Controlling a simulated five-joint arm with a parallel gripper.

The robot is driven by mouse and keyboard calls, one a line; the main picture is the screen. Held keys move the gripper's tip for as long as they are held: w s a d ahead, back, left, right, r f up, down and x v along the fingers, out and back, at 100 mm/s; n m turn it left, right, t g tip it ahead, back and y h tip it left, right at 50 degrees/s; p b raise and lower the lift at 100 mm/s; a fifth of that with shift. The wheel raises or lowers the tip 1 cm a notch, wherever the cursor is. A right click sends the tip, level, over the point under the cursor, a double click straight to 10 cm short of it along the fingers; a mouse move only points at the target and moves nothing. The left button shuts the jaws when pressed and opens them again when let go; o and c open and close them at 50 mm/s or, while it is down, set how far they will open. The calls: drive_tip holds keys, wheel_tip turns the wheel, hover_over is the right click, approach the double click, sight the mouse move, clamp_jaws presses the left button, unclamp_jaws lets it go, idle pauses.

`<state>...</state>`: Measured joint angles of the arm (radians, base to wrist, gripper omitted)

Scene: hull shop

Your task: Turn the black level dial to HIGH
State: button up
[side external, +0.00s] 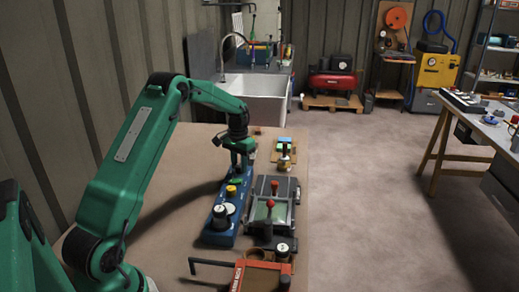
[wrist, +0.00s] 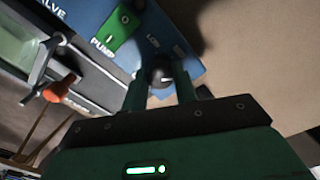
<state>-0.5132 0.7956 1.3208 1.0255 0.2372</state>
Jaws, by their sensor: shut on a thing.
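My gripper (side external: 241,160) is low over the far end of the blue control panel (side external: 215,240). In the wrist view its two green fingers (wrist: 161,84) are shut on the dark level dial (wrist: 160,73), one on each side. Only a small part of the dial shows between the fingers, with a pale spot on it. Its setting cannot be read. White lettering, partly hidden and too small to read surely, is on the blue face just beyond it. In the side view the gripper hides the dial.
A green switch plate marked PUMP (wrist: 124,22) is close to the dial. A yellow knob (side external: 231,190) and a grey knob (side external: 222,212) stand on the panel. Right of it is a grey unit with a red-topped lever (side external: 274,187). Bare bench top (wrist: 255,45) lies right of the panel.

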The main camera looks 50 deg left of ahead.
sight(239, 165)
drive_tip(key=m, duration=0.4)
drive_tip(key=shift+r+m, duration=0.1)
drive_tip(key=shift+m, duration=0.3)
drive_tip(key=o, duration=1)
drive_tip(key=shift+c, duration=0.2)
drive_tip(key=shift+r, duration=3.8)
drive_tip(key=shift+r, duration=0.1)
